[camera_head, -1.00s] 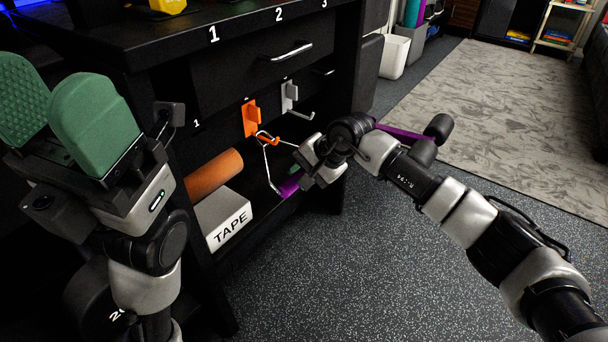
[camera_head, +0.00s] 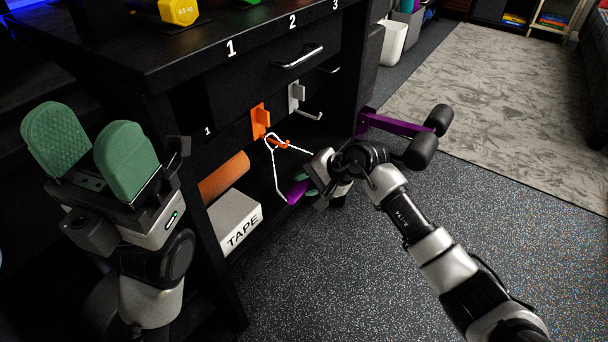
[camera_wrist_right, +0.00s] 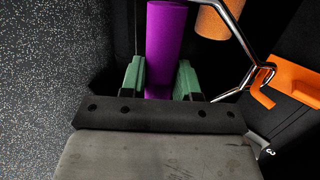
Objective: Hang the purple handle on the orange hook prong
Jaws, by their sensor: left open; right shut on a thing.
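The purple handle (camera_head: 296,192) has a grip joined to a bent silver wire frame. My right gripper (camera_head: 311,183) is shut on the grip; in the right wrist view the purple grip (camera_wrist_right: 165,45) lies between its green fingers (camera_wrist_right: 160,80). The orange hook (camera_head: 259,121) is on the black cabinet, its prong (camera_head: 279,143) sticking out. The wire's corner overlaps the prong in the head view and meets it in the right wrist view (camera_wrist_right: 262,92). I cannot tell whether the wire rests on the prong. My left gripper (camera_head: 91,150) is open and empty, left of the cabinet.
A grey hook (camera_head: 297,97) is mounted right of the orange one. An orange roller (camera_head: 224,176) and a TAPE box (camera_head: 232,222) sit on the shelf below. A purple bar with black rollers (camera_head: 399,124) shows behind my right arm. Speckled floor is clear at the right.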

